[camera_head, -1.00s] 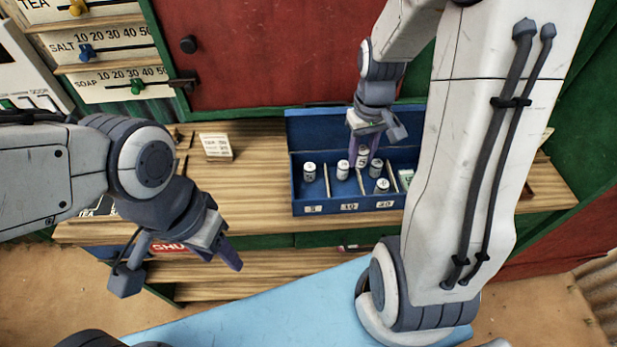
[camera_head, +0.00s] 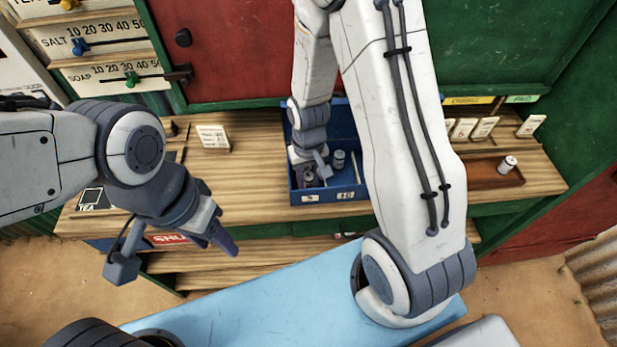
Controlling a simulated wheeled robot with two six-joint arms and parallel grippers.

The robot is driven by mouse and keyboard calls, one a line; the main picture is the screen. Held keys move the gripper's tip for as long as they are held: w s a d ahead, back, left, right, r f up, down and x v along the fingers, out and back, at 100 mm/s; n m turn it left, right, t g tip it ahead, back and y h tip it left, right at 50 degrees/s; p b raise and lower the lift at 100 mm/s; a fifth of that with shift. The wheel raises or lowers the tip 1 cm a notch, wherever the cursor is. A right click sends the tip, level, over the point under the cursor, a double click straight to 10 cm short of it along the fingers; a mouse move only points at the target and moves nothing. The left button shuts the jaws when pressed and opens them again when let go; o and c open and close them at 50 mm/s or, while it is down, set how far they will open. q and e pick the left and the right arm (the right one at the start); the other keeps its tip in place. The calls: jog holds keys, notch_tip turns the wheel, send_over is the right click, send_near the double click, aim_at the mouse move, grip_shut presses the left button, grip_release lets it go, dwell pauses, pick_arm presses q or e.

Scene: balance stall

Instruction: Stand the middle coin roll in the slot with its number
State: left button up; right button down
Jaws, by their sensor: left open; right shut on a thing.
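The blue coin box (camera_head: 327,199) stands on the wooden counter, with number labels on its front; the two left ones seem to read 5 (camera_head: 309,198) and 10 (camera_head: 345,195). My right gripper (camera_head: 310,176) is shut on a coin roll, low at the box's leftmost compartment. The held roll is mostly hidden by the fingers, and I cannot tell whether it touches the floor. My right arm hides the box's right part. My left gripper (camera_head: 226,240) is open and empty in front of the counter.
A brown tray (camera_head: 482,174) on the right of the counter has one coin roll (camera_head: 507,165) in it. Several small cards stand behind it. A white card (camera_head: 213,138) stands left of the box. The counter between that card and the box is clear.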

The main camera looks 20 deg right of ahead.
aim_at(308, 176)
jog(key=shift+f, duration=0.2)
jog(key=shift+f, duration=0.15)
jog(key=c, duration=0.8)
grip_release()
notch_tip(308, 176, up, 12)
jog(key=shift+f, duration=0.1)
jog(key=shift+a+r+b, duration=0.1)
jog(key=shift+r+b, duration=0.2)
jog(key=s+a+r+n, duration=0.2)
jog(key=s+a, duration=0.2)
jog(key=s, duration=0.1)
jog(key=s+a+r+n, duration=0.2)
jog(key=s+a+n, duration=0.1)
jog(key=s, duration=0.3)
jog(key=s+a+r+n+y, duration=0.1)
jog(key=s+a+r+n, duration=0.2)
jog(key=s+a, duration=0.2)
jog(key=shift+s, duration=0.65)
